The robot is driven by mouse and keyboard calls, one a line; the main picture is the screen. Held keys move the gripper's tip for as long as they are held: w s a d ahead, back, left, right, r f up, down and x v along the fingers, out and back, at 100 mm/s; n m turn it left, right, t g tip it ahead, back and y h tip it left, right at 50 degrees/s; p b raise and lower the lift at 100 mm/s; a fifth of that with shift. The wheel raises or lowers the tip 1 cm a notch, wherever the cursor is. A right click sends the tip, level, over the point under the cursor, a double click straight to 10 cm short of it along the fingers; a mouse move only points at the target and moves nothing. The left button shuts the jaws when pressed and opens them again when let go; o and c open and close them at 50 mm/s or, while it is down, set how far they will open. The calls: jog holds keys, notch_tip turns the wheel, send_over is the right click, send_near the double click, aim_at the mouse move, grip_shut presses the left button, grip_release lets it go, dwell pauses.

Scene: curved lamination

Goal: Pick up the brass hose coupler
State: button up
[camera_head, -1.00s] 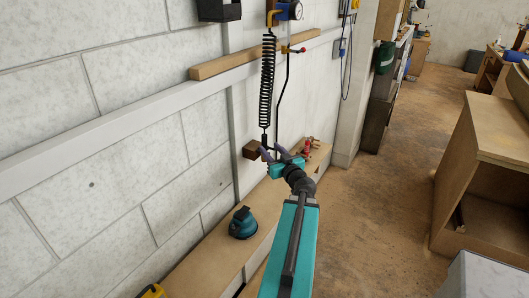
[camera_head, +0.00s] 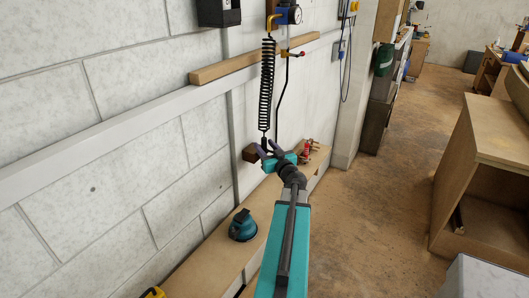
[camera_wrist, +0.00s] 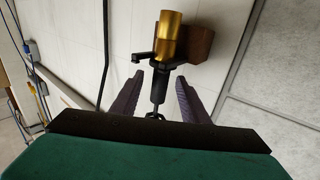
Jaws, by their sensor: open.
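The brass hose coupler (camera_wrist: 168,37) shows in the wrist view as a gold cylinder on a black fitting with a side lever. The black fitting (camera_wrist: 160,70) lies between the fingertips of my gripper (camera_wrist: 160,78), with the brass part beyond them. My gripper is open, with space between its two dark fingers. In the head view my gripper (camera_head: 267,146) is at the wall, at the lower end of the black coiled hose (camera_head: 267,90). I cannot make out the brass part in the head view.
A brown wooden block (camera_wrist: 196,44) is right beside the coupler on the wall. Below is a wooden bench (camera_head: 205,268) with a teal sander (camera_head: 242,226) and red-handled fittings (camera_head: 308,149). A wooden rail (camera_head: 240,64) crosses the wall above.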

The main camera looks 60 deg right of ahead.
jog(key=shift+p+x, duration=0.9)
jog(key=shift+x, duration=1.7)
jog(key=shift+c, duration=0.2)
grip_shut()
